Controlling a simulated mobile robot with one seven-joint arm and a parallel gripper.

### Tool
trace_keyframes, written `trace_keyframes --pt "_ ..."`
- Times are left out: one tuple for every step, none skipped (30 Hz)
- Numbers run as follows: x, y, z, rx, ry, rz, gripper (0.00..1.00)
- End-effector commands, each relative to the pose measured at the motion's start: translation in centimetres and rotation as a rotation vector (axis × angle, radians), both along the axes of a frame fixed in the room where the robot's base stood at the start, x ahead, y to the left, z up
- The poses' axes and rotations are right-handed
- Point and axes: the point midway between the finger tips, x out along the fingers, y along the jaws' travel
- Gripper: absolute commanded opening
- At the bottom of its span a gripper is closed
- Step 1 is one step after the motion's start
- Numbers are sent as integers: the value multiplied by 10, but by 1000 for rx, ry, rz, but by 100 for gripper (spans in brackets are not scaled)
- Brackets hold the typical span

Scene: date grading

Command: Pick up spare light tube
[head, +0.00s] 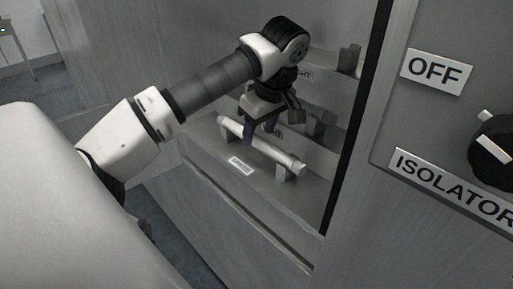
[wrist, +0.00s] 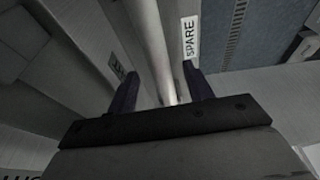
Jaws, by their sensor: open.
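The spare light tube (head: 277,152) is a pale cylinder lying level on two small grey supports inside the cabinet recess. My gripper (head: 260,133) is open, pointing down at the tube's middle, with its dark fingers on either side of it. In the wrist view the tube (wrist: 150,45) runs between the two fingers of my gripper (wrist: 160,92). I cannot tell whether either finger touches it. A label reading SPARE (wrist: 190,37) is beside the tube; it also shows on the shelf in the head view (head: 240,166).
A grey panel with an OFF plate (head: 436,72), an ISOLATOR plate (head: 455,187) and a black knob (head: 494,137) stands at the right. Another holder (head: 349,59) stands at the back of the recess. The dark recess edge (head: 357,115) is right of my gripper.

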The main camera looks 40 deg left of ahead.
Motion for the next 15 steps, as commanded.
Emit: trace_keyframes --pt "0 2 -14 -2 0 1 51" --pt "0 3 -17 -1 0 1 51" --pt "0 4 -20 -1 0 1 51" --pt "0 5 -21 -1 0 1 51" --pt "0 5 -21 0 0 1 51" --pt "0 5 -21 0 0 0 51" --pt "0 5 -20 0 0 0 51" --pt "0 5 -20 0 0 0 51" --pt "0 5 -20 0 0 0 51" --pt "0 5 -20 0 0 1 51" --pt "0 5 -20 0 0 1 50" --pt "0 5 -20 0 0 1 44" --pt "0 5 -20 0 0 1 40" --pt "0 5 -20 0 0 1 36" --pt "0 5 -20 0 0 1 31"
